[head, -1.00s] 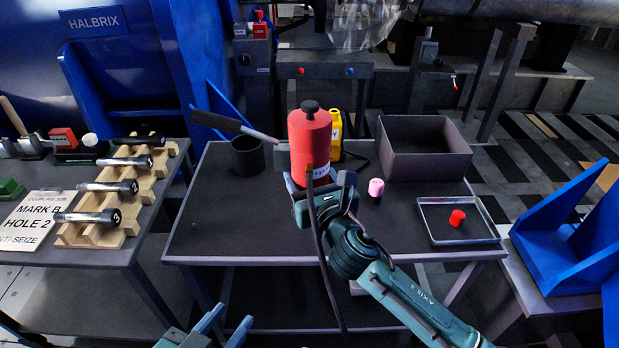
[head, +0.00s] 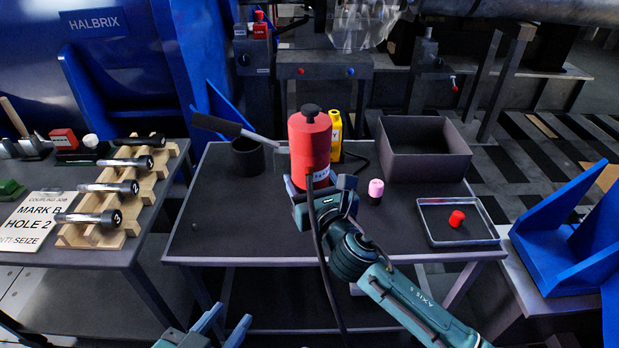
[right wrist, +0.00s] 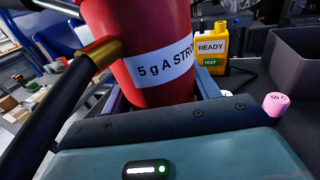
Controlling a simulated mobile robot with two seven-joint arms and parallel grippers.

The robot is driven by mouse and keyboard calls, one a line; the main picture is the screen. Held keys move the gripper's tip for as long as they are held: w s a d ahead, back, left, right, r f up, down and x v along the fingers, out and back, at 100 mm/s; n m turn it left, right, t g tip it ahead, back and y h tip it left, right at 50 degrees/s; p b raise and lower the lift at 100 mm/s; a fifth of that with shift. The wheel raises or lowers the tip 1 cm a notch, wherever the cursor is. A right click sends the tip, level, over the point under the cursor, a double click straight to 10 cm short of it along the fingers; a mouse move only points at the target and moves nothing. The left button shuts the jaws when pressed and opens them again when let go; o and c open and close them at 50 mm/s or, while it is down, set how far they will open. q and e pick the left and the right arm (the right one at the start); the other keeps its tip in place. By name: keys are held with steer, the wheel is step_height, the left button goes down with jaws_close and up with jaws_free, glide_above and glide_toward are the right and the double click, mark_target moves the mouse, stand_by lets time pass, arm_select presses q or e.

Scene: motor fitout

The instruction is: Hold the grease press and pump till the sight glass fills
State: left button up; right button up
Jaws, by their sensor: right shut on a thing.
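The red grease press (head: 309,140) stands upright on the middle table, with a black knob on top. Its lever, with a dark grip (head: 215,124), reaches out to the left and slopes up. A black hose (head: 322,250) hangs down in front; the right wrist view shows its brass fitting (right wrist: 101,52) on the red body. My right gripper (head: 322,198) is shut on the press's lower body. In the right wrist view its jaws flank the labelled barrel (right wrist: 140,50). My left gripper (head: 222,322) is open and empty at the bottom edge, away from the lever. I cannot make out a sight glass.
A black cup (head: 247,158) stands under the lever. A yellow tester (head: 335,130) is behind the press, a pink plug (head: 376,188) to its right. A grey bin (head: 424,150) and a tray (head: 458,240) with a red cap are farther right.

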arm_select(q)
steer(key=shift+w+d+f+m+b, duration=0.2)
steer(key=shift+w+f+m+b, duration=0.1)
steer(key=shift+f+b, duration=0.4)
arm_select(e)
steer(key=shift+f, duration=0.85)
arm_select(q)
steer(key=shift+w+d+t+h+b, duration=0.2)
steer(key=shift+t+h+b, duration=0.1)
steer(key=shift+t+b, duration=0.35)
arm_select(e)
steer(key=shift+f, duration=0.8)
arm_select(q)
steer(key=shift+w+d+r+m+t+h+b, duration=0.2)
steer(key=shift+m+t+h+b, duration=0.35)
steer(key=shift+b, duration=0.45)
arm_select(e)
steer(key=shift+f, duration=1.3)
arm_select(q)
steer(key=shift+d+m+t+b, duration=0.25)
steer(key=shift+t+b, duration=0.25)
steer(key=shift+b, duration=0.2)
arm_select(e)
steer(key=shift+f, duration=0.9)
arm_select(q)
steer(key=shift+s+d+r+t+h+b, duration=0.15)
steer(key=shift+d+t+h+b, duration=0.15)
steer(key=shift+h+b, duration=0.25)
arm_select(e)
steer(key=shift+f, duration=0.6)
